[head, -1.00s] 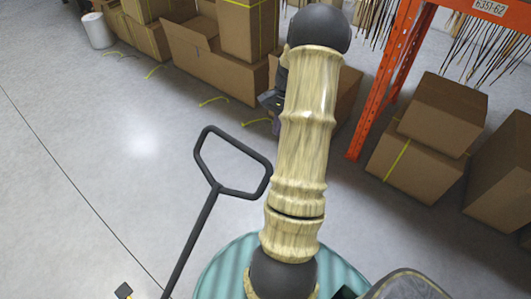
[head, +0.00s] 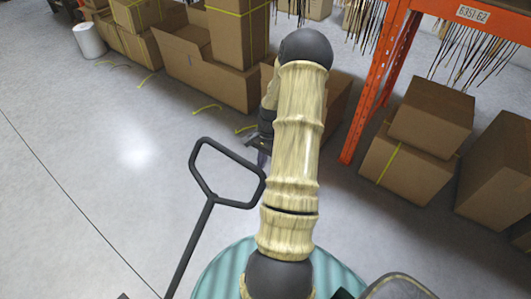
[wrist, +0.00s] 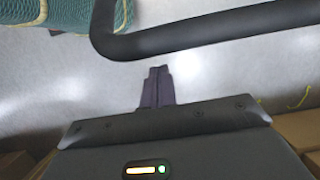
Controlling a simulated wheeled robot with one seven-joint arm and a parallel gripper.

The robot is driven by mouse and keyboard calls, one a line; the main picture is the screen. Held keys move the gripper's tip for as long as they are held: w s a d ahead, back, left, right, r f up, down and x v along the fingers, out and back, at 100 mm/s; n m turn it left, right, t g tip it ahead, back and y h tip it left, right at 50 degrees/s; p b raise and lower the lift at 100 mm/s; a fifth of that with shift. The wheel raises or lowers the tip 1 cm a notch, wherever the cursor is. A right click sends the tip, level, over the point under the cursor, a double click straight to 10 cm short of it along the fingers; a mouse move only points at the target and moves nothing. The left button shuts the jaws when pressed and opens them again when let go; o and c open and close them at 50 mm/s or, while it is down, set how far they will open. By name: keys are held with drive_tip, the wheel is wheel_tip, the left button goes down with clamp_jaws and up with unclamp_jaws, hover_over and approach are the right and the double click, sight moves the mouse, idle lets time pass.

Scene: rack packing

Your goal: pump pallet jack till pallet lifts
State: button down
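The pallet jack's black handle (head: 205,195) stands left of my arm in the head view, a looped grip on a long shaft. Its bar (wrist: 210,36) crosses the top of the wrist view, beyond my fingertips and apart from them in the picture. My gripper (wrist: 157,88) has its two dark fingers together with nothing seen between them. In the head view my gripper (head: 262,157) is partly hidden behind my arm, close to the right side of the loop. I cannot tell whether it touches. The pallet and the jack's forks are not in view.
Cardboard boxes (head: 205,65) line the back. More boxes (head: 432,115) stand at the right by an orange rack post (head: 378,85). A white roll (head: 89,40) stands at the far left. Yellow straps (head: 207,108) lie on the floor. The grey floor at left is clear.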

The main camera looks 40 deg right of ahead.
drive_tip(key=shift+s+a+r, duration=0.15)
drive_tip(key=shift+a+r, duration=0.35)
drive_tip(key=shift+a, duration=0.2)
drive_tip(key=shift+a+r, duration=0.1)
